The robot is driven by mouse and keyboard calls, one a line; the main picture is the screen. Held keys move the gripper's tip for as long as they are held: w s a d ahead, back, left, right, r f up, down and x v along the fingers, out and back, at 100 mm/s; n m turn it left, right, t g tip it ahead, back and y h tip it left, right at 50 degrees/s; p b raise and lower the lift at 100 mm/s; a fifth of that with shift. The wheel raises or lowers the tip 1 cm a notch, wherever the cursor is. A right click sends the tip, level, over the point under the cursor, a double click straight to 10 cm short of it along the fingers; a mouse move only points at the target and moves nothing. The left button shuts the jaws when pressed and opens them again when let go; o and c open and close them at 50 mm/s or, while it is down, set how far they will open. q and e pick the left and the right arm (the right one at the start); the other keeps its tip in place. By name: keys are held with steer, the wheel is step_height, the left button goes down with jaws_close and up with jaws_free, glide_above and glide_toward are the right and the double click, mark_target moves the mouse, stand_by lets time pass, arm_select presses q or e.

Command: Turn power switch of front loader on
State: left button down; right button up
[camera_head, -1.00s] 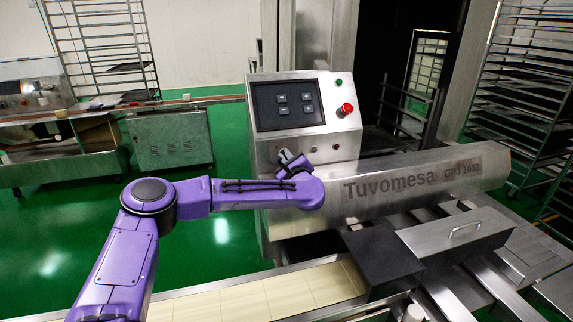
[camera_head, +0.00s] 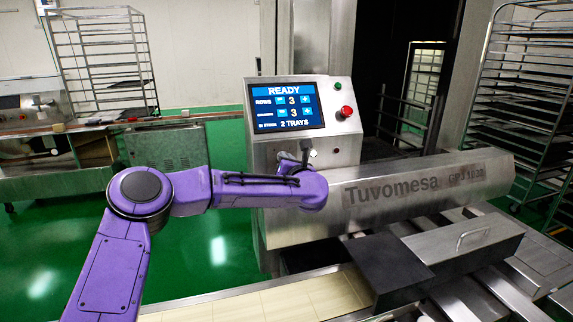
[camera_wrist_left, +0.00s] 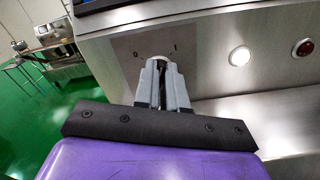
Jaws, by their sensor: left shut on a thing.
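The front loader is a steel machine marked Tuvomesa (camera_head: 392,190). Its screen (camera_head: 287,104) is lit and reads READY. The power switch (camera_wrist_left: 157,61) sits on the panel below the screen, between a 0 mark and an I mark in the left wrist view. My left gripper (camera_wrist_left: 162,68) is shut on the switch, and its fingers hide most of it. In the head view my left gripper (camera_head: 292,160) is at the panel's lower front, partly hidden by my purple wrist. My right gripper is not in view.
A red emergency button (camera_head: 346,111) and a green button (camera_head: 339,86) are right of the screen. A white button (camera_wrist_left: 240,56) and a red one (camera_wrist_left: 303,47) lie right of the switch. Tray racks (camera_head: 522,90) stand at the right. Green floor (camera_head: 215,235) is open at left.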

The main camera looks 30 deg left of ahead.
arm_select(q)
steer(key=m, duration=0.4)
steer(key=shift+w+m, duration=0.1)
steer(key=shift+m, duration=0.3)
steer(key=shift+f, duration=0.1)
stand_by(0.3)
steer(key=c, duration=1.2)
jaws_free()
steer(key=b+v, duration=0.3)
steer(key=v, duration=0.7)
steer(key=shift+s+d, duration=0.2)
steer(key=shift+s, duration=0.05)
